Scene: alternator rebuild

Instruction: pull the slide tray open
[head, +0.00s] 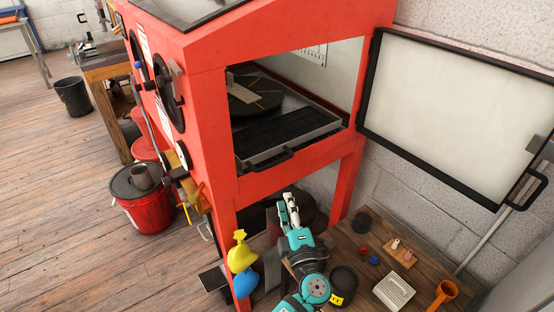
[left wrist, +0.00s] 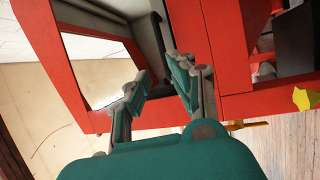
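The slide tray (head: 285,132) is a dark grate in a silver frame. It sits inside the red cabinet, at the opening in its side. Its black handle (head: 270,160) is on the front edge, near the cabinet's lower sill. My left gripper (head: 288,207) is below the opening in the head view, apart from the handle, fingers pointing up. In the left wrist view the gripper (left wrist: 158,75) has its fingers apart with nothing between them. A dark bar shows beyond the fingertips; I cannot tell whether it is the handle. My right gripper is out of view.
The cabinet door (head: 450,105) stands open to the right. A wooden table (head: 345,250) with small parts, a white device and an orange cup (head: 443,294) is at the lower right. Yellow and blue items (head: 242,258) hang by the cabinet leg. The floor at left is mostly clear.

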